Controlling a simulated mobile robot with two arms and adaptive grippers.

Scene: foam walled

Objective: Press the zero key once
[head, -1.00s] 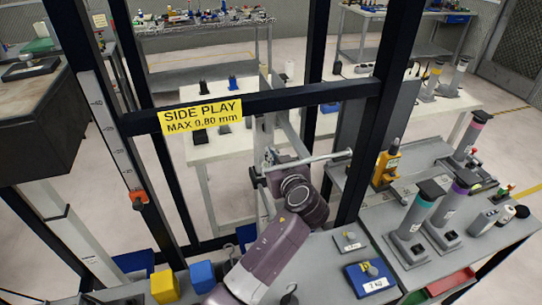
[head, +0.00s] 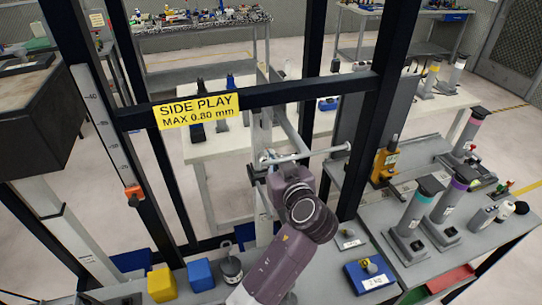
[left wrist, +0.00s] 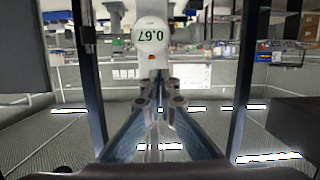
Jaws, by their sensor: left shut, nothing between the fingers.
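A white round gauge (left wrist: 151,33) shows in the left wrist view at upper centre, its display reading 0.67 upside down. A small orange-red key (left wrist: 151,57) is on its face below the digits; whether this is the zero key I cannot read. My left gripper (left wrist: 160,90) is shut and empty, its fingertips below the key in that picture; I cannot tell the gap to it. In the head view my left arm reaches up to the grey post, and its wrist hides most of the gripper and the gauge. My right gripper is not in view.
A dark frame with a yellow "SIDE PLAY" label (head: 196,110) stands around the arm. A thin grey bar (head: 315,154) crosses near the wrist. A yellow block (head: 162,284), a blue block (head: 201,275) and a blue weight box (head: 369,276) are on the near bench.

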